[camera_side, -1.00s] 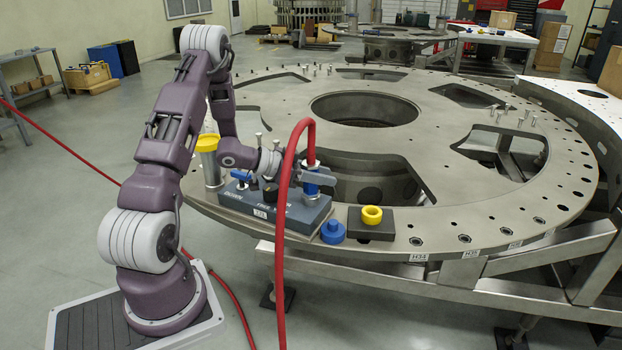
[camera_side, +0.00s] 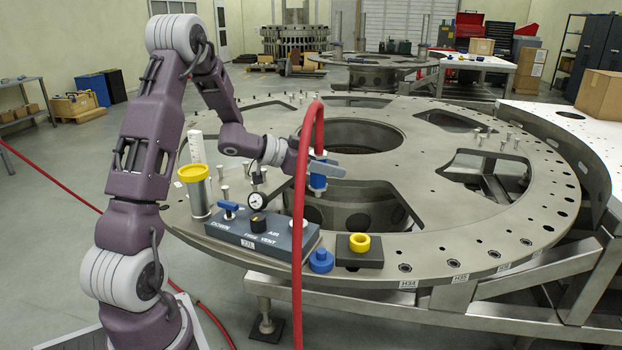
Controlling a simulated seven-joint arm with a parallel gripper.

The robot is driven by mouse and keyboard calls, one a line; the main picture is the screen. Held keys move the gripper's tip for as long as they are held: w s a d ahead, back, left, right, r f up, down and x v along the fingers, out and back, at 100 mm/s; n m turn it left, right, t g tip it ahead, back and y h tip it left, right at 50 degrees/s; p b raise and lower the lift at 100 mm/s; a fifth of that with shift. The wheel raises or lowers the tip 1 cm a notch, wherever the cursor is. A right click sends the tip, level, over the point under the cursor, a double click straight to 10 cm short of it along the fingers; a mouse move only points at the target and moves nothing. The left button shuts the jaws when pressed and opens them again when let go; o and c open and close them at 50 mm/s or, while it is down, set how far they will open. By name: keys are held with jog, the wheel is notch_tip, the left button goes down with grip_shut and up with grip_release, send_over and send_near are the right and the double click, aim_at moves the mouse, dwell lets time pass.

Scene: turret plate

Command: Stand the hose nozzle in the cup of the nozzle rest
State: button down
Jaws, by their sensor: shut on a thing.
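The hose nozzle (camera_side: 318,182) is a blue cylinder at the end of a red hose (camera_side: 301,225) that arches over it. My gripper (camera_side: 320,167) is shut on the nozzle and holds it roughly upright, above the plate and the grey control box. Part of the nozzle is hidden behind the grey fingers. A dark block with a yellow ring-shaped cup (camera_side: 359,243), which looks like the nozzle rest, sits on the plate, lower and to the right of the nozzle. The cup looks empty.
The control box (camera_side: 262,236) with a blue lever, black knob and gauge (camera_side: 258,200) stands below and left of the nozzle. A blue round part (camera_side: 321,260) sits beside the rest. A yellow-rimmed canister (camera_side: 197,190) stands left. The turret plate (camera_side: 465,225) has large openings.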

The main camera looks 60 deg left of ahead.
jog(key=w+d, duration=0.7)
jog(key=d, duration=0.1)
notch_tip(320, 180, down, 9)
jog(key=shift+w+d, duration=0.15)
jog(key=shift+d, duration=0.1)
jog(key=shift+f, duration=1.9)
dwell(1.4)
jog(key=c, duration=0.9)
grip_release()
